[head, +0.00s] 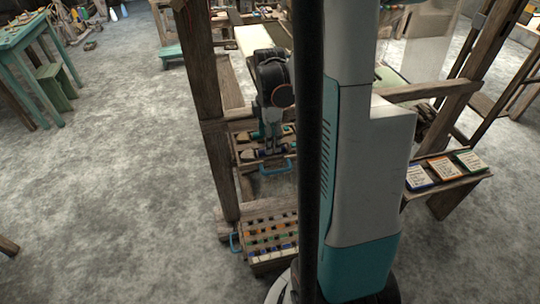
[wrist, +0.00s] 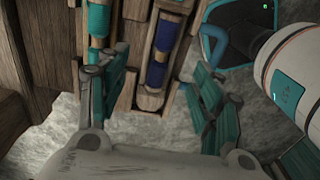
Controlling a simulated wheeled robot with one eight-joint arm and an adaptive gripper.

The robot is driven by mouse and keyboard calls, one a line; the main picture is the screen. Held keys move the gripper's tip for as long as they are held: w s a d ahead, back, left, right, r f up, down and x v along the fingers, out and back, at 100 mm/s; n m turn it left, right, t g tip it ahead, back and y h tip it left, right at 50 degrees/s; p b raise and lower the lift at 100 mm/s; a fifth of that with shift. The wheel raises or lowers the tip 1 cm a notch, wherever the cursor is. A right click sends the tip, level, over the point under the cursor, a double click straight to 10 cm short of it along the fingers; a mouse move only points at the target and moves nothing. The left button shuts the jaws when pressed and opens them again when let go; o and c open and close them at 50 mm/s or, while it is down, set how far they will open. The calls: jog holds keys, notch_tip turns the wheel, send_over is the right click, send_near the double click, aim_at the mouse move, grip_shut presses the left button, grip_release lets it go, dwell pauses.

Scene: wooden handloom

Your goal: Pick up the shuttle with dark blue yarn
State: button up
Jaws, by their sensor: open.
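The shuttle with dark blue yarn (wrist: 165,38) is a wooden shuttle lying lengthwise in a wooden tray in the wrist view, pointing down the picture. My gripper (wrist: 150,82) is open, its teal fingers on either side of the shuttle's near end; I see nothing between the pads being gripped. A second shuttle with teal yarn (wrist: 98,22) lies to the left, partly hidden by the left finger. In the head view my gripper (head: 270,146) points down over the tray beside the loom post; the shuttles there are small and partly covered.
A blue handle (wrist: 212,45) stands right of the tray. A wooden loom post (head: 205,110) rises left of my arm. Below is a crate of coloured spools (head: 270,238). A small bench with cards (head: 445,172) is at right. Grey floor at left is mostly clear.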

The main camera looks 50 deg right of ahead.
notch_tip(320, 180, down, 5)
jog(key=shift+d+f+b, duration=0.15)
jog(key=shift+f+b, duration=0.05)
jog(key=shift+b, duration=1.05)
jog(key=shift+r, duration=0.1)
jog(key=c, duration=1.2)
